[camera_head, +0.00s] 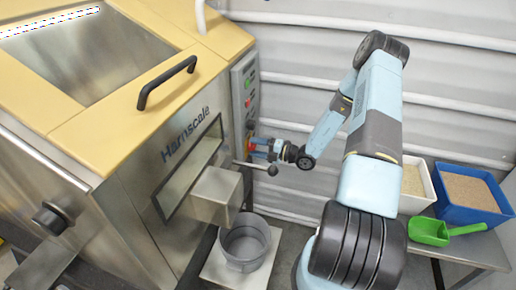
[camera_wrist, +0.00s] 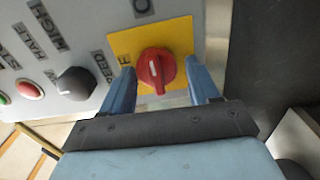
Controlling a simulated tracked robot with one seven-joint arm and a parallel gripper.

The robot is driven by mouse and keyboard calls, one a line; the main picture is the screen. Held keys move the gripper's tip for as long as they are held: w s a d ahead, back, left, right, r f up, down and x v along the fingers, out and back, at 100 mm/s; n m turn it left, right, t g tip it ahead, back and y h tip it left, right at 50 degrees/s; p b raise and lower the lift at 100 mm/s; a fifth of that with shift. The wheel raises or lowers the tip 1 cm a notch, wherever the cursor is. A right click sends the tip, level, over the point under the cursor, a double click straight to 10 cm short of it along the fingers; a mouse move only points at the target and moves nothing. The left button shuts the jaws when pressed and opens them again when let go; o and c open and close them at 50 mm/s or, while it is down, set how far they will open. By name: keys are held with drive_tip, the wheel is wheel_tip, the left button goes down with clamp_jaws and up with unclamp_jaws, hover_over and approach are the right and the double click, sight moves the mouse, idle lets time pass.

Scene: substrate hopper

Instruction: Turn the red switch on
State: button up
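The red switch (camera_wrist: 156,69) is a round rotary knob on a yellow plate (camera_wrist: 124,45) on the grey control panel. In the wrist view its raised grip ridge points roughly up and down in the picture. My gripper (camera_wrist: 160,85) is open, with one blue finger on each side of the knob; I cannot tell whether either finger touches it. In the head view my gripper (camera_head: 262,149) is at the lower part of the control panel (camera_head: 243,85), and the red switch is mostly hidden there.
A black knob (camera_wrist: 76,84) and a red button (camera_wrist: 29,89) sit beside the switch. The hopper machine (camera_head: 150,150) has a black handle (camera_head: 167,82). A grey bucket (camera_head: 245,245) stands below. A blue bin (camera_head: 465,192) and green scoop (camera_head: 440,231) are on the right table.

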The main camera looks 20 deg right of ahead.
drive_tip(key=shift+o, duration=1.1)
drive_tip(key=shift+d, duration=0.15)
drive_tip(key=v, duration=1.3)
drive_tip(key=shift+s+d, duration=0.2)
drive_tip(key=shift+d, duration=0.05)
drive_tip(key=shift+s, duration=0.1)
